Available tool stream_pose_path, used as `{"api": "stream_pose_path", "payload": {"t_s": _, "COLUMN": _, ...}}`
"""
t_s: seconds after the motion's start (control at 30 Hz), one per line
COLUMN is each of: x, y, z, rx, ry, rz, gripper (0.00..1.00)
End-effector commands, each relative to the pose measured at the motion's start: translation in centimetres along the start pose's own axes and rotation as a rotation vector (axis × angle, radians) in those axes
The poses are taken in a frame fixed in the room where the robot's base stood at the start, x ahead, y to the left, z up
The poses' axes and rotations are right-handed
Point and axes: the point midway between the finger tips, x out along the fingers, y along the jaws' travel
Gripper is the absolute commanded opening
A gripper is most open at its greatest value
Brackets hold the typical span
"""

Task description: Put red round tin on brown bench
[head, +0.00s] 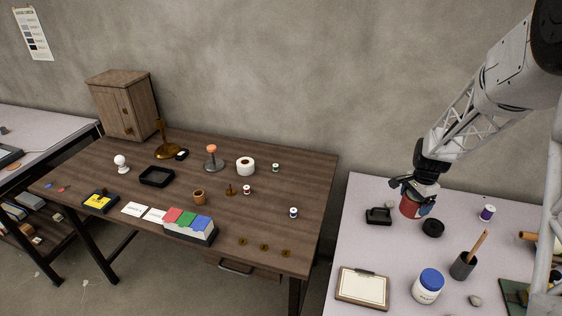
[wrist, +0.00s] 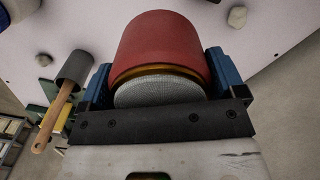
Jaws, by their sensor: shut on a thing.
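The red round tin (head: 409,207) is between the fingers of my gripper (head: 416,194), over the pale table on the right. In the wrist view the red tin (wrist: 162,45) fills the space between the two blue fingertips (wrist: 160,82), and my gripper is shut on it. A gold band and a pale textured end of the tin face the wrist camera. I cannot tell whether the tin's base touches the pale table. The brown bench (head: 215,188) stands to the left, apart from my gripper.
The pale table (head: 350,235) holds a black tape roll (head: 433,228), a black tray-like item (head: 379,216), a blue-lidded jar (head: 428,287), a brush cup (head: 463,265) and a clipboard (head: 362,288). The bench has several small items, including a card box (head: 190,226); its right end is mostly clear. A gap separates bench and table.

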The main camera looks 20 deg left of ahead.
Motion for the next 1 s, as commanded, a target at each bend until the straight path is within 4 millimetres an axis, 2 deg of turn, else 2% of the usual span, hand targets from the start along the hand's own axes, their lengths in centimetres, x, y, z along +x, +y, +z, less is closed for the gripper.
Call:
{"api": "stream_pose_path", "payload": {"t_s": 0.03, "x": -0.1, "y": -0.7, "z": 1.2, "rx": -0.028, "ry": 0.001, "rz": -0.001, "gripper": 0.46}}
{"api": "stream_pose_path", "payload": {"t_s": 0.2, "x": -0.3, "y": -2.3, "z": 5.0, "rx": -0.118, "ry": 0.001, "rz": -0.001, "gripper": 0.46}}
{"api": "stream_pose_path", "payload": {"t_s": 0.5, "x": -0.7, "y": -4.6, "z": 11.9, "rx": -0.277, "ry": 0.000, "rz": 0.000, "gripper": 0.46}}
{"api": "stream_pose_path", "payload": {"t_s": 1.0, "x": -1.2, "y": -6.8, "z": 23.4, "rx": -0.542, "ry": 0.000, "rz": -0.001, "gripper": 0.46}}
